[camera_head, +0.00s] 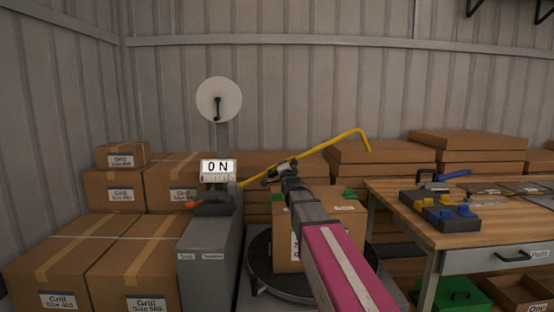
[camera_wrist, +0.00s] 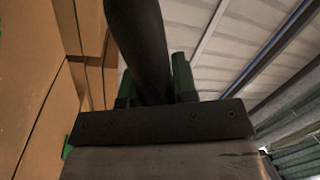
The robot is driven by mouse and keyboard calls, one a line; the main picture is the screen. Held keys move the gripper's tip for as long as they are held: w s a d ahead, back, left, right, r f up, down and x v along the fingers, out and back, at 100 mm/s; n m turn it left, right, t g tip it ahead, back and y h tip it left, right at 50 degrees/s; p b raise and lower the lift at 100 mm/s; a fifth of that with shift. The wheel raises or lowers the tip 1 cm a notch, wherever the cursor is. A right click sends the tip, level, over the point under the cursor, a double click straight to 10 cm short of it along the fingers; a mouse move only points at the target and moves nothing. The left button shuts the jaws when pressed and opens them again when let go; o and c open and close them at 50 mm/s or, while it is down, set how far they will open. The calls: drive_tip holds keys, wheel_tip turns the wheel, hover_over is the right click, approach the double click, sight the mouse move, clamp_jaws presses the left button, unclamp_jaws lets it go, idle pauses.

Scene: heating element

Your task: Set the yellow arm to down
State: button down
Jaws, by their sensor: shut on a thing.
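The yellow arm (camera_head: 325,145) is a long thin bar in the head view. It slopes up to the right from beside the ON sign (camera_head: 217,167), and its far end bends downward. My gripper (camera_head: 277,173) is shut on the lower left part of the yellow arm. In the wrist view a dark, shaded bar (camera_wrist: 140,45) runs between the two fingers (camera_wrist: 155,90); its colour does not show there. The arm's joint at the grey machine (camera_head: 207,255) is small and hard to make out.
Cardboard boxes (camera_head: 75,255) are stacked at the left. A box (camera_head: 345,215) stands on a round dark platform (camera_head: 262,275) below my gripper. A wooden workbench (camera_head: 470,230) with tools is at the right. A white disc (camera_head: 219,92) rises above the sign.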

drive_tip(key=shift+d+f+m+h, duration=0.15)
drive_tip(key=shift+d+f+m, duration=0.2)
drive_tip(key=shift+f+m, duration=0.55)
drive_tip(key=shift+d+f+m+h, duration=0.2)
drive_tip(key=shift+d+f+m, duration=0.2)
drive_tip(key=shift+f, duration=0.95)
drive_tip(key=shift+d+f+m+h, duration=0.15)
drive_tip(key=shift+d+f+m, duration=0.15)
drive_tip(key=shift+f+m, duration=0.6)
drive_tip(key=shift+f, duration=0.2)
drive_tip(key=c, duration=0.9)
unclamp_jaws()
drive_tip(key=shift+s, duration=0.15)
drive_tip(key=s, duration=0.3)
drive_tip(key=s+f, duration=0.1)
drive_tip(key=s, duration=0.3)
drive_tip(key=s+f, duration=0.1)
drive_tip(key=s, duration=0.2)
drive_tip(key=shift+s+d, duration=0.15)
drive_tip(key=shift+s, duration=0.05)
